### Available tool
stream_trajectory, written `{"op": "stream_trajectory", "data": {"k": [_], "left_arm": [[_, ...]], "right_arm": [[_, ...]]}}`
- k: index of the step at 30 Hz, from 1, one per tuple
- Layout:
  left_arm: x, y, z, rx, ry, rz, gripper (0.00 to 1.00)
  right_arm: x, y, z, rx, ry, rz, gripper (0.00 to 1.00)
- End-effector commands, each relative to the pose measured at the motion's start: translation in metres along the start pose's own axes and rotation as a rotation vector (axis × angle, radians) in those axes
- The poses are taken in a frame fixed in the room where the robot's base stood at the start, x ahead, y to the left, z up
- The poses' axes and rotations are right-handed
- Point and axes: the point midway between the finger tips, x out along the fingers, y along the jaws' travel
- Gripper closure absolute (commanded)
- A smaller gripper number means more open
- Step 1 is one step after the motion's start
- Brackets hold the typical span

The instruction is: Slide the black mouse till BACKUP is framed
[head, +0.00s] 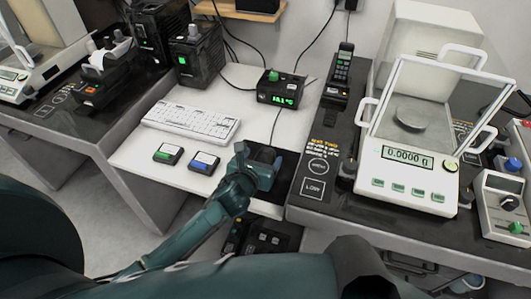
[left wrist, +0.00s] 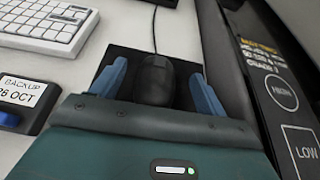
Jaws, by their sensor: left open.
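The black mouse (left wrist: 155,78) lies on a dark mouse pad (left wrist: 128,56), its cable running away from me. My left gripper (left wrist: 157,82) is open, with one blue finger on each side of the mouse; I cannot tell whether they touch it. In the head view my left gripper (head: 262,168) is over the pad (head: 287,172) and hides most of the mouse. A cartridge labelled BACKUP 28 OCT (left wrist: 22,98) lies to the left of the gripper; its blue part also shows in the head view (head: 205,161). No screen showing BACKUP is visible. My right gripper is out of view.
A white keyboard (head: 191,121) and a green-marked cartridge (head: 168,154) lie to the left on the white table. A black box with a green display (head: 281,90) stands behind. A balance (head: 405,180) stands on the dark-topped table to the right.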

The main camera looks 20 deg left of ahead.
Motion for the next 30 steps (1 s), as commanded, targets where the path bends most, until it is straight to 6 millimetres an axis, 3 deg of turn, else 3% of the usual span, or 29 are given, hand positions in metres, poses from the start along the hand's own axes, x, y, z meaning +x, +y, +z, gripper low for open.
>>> {"op": "stream_trajectory", "data": {"k": [3,9,21,30], "left_arm": [[0.022,0.000,-0.001,-0.001,-0.001,0.002,0.26],[0.044,0.001,-0.001,-0.001,0.000,0.001,0.26],[0.050,0.000,0.000,-0.001,0.000,0.000,0.26],[0.049,0.000,0.000,0.000,0.000,0.001,0.49]], "right_arm": [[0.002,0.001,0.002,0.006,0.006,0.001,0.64],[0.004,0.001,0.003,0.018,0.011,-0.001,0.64],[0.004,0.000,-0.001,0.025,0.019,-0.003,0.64],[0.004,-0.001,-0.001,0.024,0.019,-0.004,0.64]]}}
